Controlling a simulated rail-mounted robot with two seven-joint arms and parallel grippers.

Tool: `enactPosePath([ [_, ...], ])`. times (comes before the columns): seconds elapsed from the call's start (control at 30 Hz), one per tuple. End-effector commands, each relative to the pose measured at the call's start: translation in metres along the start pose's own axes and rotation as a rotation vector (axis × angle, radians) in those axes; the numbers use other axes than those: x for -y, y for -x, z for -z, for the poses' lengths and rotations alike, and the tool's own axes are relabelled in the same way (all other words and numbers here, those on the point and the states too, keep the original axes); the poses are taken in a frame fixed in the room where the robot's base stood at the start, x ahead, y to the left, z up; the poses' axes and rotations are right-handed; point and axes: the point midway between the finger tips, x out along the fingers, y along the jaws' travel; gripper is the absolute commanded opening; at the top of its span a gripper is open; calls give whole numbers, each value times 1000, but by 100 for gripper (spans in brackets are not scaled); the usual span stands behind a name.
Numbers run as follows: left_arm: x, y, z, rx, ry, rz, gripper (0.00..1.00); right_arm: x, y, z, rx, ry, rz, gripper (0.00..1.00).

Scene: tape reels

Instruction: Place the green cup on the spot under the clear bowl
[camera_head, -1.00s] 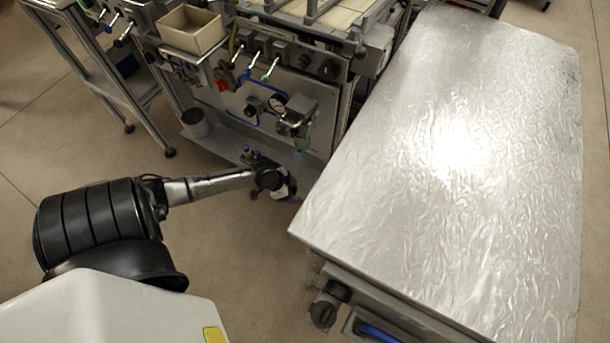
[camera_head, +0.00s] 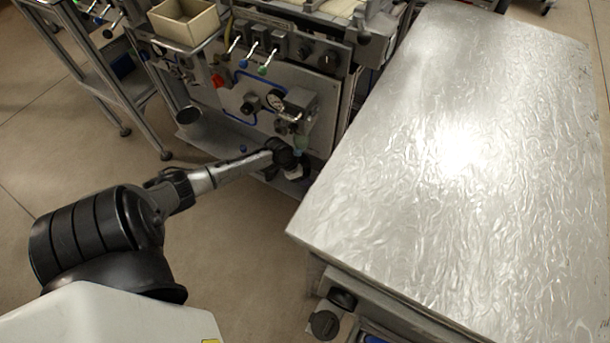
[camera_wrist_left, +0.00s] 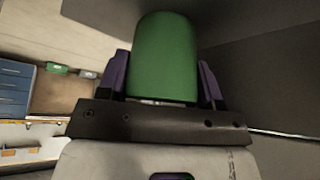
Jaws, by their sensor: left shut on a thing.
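In the left wrist view the green cup (camera_wrist_left: 165,52) stands between the two purple fingers of my left gripper (camera_wrist_left: 163,85), which is shut on it. In the head view my left gripper (camera_head: 297,173) is low in front of the panel, close to the table's left side. The cup cannot be made out there. A small pale greenish part, apparently the clear bowl (camera_head: 301,142), hangs under the grey regulator block (camera_head: 297,105), just above my gripper. The spot under it is hidden by my gripper and wrist. My right gripper is not in view.
A foil-topped table (camera_head: 470,170) fills the right side, close to my gripper. A low metal ledge (camera_head: 215,138) runs under the panel and carries a grey pot (camera_head: 188,116). A beige bin (camera_head: 185,22) sits higher up. Open floor lies at the left.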

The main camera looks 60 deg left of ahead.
Motion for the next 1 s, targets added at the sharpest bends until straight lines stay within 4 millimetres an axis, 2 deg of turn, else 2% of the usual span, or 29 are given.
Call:
enactPosePath([
  [0.4,0,-3,-2,0,0,1,37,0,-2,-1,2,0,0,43],
  [0.43,0,-3,-2,-1,0,1,61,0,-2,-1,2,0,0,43],
  [0.53,0,-3,-2,0,0,0,70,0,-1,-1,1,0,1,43],
  [0.83,0,0,0,-1,0,0,71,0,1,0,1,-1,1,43],
  [1.0,0,23,2,2,-1,1,71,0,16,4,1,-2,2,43],
])
